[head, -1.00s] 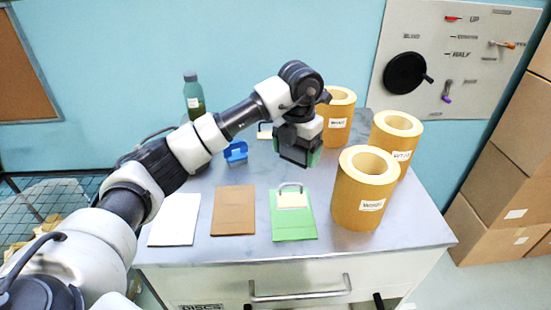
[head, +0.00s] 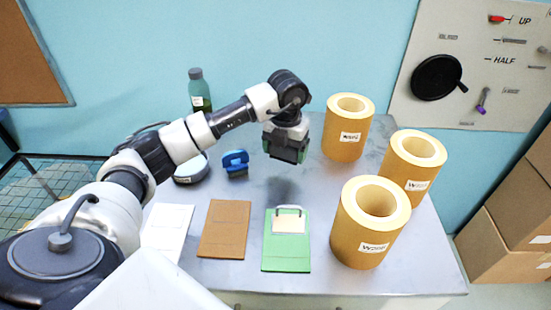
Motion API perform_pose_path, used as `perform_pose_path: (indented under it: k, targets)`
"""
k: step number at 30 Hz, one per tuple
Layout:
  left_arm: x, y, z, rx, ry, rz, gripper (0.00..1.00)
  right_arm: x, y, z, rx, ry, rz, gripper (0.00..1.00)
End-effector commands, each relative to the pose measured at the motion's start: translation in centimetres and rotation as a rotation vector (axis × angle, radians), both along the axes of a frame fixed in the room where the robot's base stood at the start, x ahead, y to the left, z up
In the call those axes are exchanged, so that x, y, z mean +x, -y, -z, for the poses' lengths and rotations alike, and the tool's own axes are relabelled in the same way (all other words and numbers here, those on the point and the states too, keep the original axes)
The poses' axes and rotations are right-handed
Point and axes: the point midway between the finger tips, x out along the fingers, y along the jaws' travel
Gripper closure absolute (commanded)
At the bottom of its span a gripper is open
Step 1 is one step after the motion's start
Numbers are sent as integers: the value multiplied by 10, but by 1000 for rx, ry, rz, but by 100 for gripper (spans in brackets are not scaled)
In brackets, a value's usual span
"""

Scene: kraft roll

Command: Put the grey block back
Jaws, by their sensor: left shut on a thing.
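My left gripper (head: 287,152) points down above the back middle of the grey table, left of the kraft rolls. It is shut on a dark grey block (head: 287,156), which is mostly covered by the fingers and held clear of the tabletop. A green board (head: 286,258) lies at the front middle, with a cream piece with a metal loop (head: 289,226) on it. A brown board (head: 224,228) and a white board (head: 166,232) lie to its left. My right gripper is not in view.
Three labelled kraft rolls, at the back (head: 346,138), right (head: 411,165) and front (head: 365,235), stand upright on the table (head: 320,270). A blue item (head: 235,160), a dark round item (head: 190,172) and a green bottle (head: 199,92) are at the left. The table beneath the gripper is clear.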

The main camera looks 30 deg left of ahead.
Motion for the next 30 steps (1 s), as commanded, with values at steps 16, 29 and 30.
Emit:
perform_pose_path:
  k: [16,29,30]
  targets:
    - [-14,-22,52,-1,-1,2,44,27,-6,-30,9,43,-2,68]
    - [-13,-22,59,-1,1,2,14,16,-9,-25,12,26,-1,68]
    - [-13,-22,59,-1,1,2,8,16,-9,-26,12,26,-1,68]
